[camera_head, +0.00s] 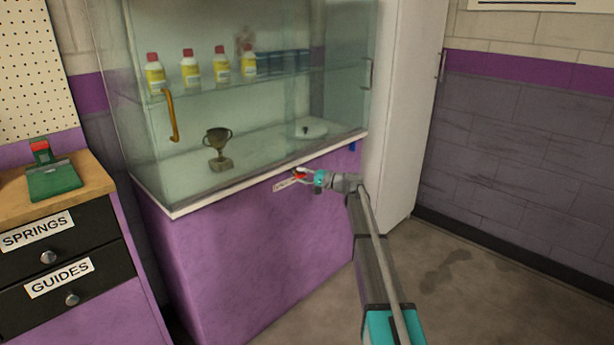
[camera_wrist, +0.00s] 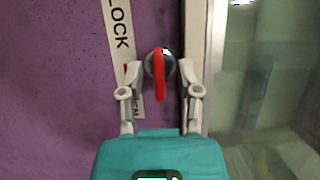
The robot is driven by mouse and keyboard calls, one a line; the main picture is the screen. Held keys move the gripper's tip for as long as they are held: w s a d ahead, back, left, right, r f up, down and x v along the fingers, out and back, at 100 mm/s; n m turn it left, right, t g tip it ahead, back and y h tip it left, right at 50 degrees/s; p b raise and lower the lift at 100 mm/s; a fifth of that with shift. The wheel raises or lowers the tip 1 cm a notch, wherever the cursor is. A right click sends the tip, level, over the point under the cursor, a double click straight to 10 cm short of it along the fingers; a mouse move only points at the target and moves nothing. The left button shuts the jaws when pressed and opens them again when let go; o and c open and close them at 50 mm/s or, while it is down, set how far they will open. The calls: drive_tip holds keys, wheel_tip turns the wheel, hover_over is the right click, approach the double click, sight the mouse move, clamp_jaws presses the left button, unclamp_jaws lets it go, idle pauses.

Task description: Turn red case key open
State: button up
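The red key (camera_wrist: 158,80) sits in a round metal lock on the purple front of the glass case. In the wrist view its flat handle points along the picture's vertical. It also shows as a small red spot in the head view (camera_head: 299,175), just below the white ledge. My gripper (camera_wrist: 160,76) is open, with one finger on each side of the key and a gap visible on both sides. In the head view my gripper (camera_head: 307,176) is at the lock. Whether the fingertips reach past the key's handle is hard to tell.
A white label reading "LOCK" (camera_wrist: 119,32) lies beside the key. The glass case (camera_head: 230,110) holds a trophy (camera_head: 219,150) and several yellow bottles. An orange handle (camera_head: 172,115) is on the glass. A drawer cabinet (camera_head: 75,260) stands left; floor at right is clear.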

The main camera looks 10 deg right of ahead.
drive_tip(key=shift+s+d, duration=0.1)
drive_tip(key=shift+s, duration=0.05)
drive_tip(key=v, duration=1.1)
drive_tip(key=shift+d, duration=0.4)
drive_tip(key=shift+s, duration=0.15)
drive_tip(key=s+a+f+n+g+h, duration=0.1)
drive_tip(key=s+a+f+g+h, duration=0.1)
drive_tip(key=s+a+f, duration=0.35)
drive_tip(key=s+a+f+n+g+h, duration=0.2)
drive_tip(key=s+f, duration=0.1)
drive_tip(key=s, duration=0.5)
drive_tip(key=s+a+f+n+g+h, duration=0.1)
drive_tip(key=s+a+f+g+h, duration=0.1)
drive_tip(key=s+a+f+g, duration=0.3)
drive_tip(key=s+d+f+n+h, duration=0.1)
drive_tip(key=s+h, duration=0.2)
drive_tip(key=s, duration=0.4)
drive_tip(key=s+d+f+n+h+p, duration=0.1)
drive_tip(key=s+f+h, duration=0.15)
drive_tip(key=s, duration=0.45)
drive_tip(key=s+d+f+h, duration=0.1)
drive_tip(key=s+d+h, duration=0.1)
drive_tip(key=s+h, duration=0.35)
wheel_tip(320, 180, up, 34)
drive_tip(key=s+y+p, duration=0.1)
drive_tip(key=p, duration=3.2)
drive_tip(key=shift+s+a+g+y+p, duration=0.15)
drive_tip(key=shift+s+g+y+p, duration=0.15)
drive_tip(key=shift+y+p, duration=0.1)
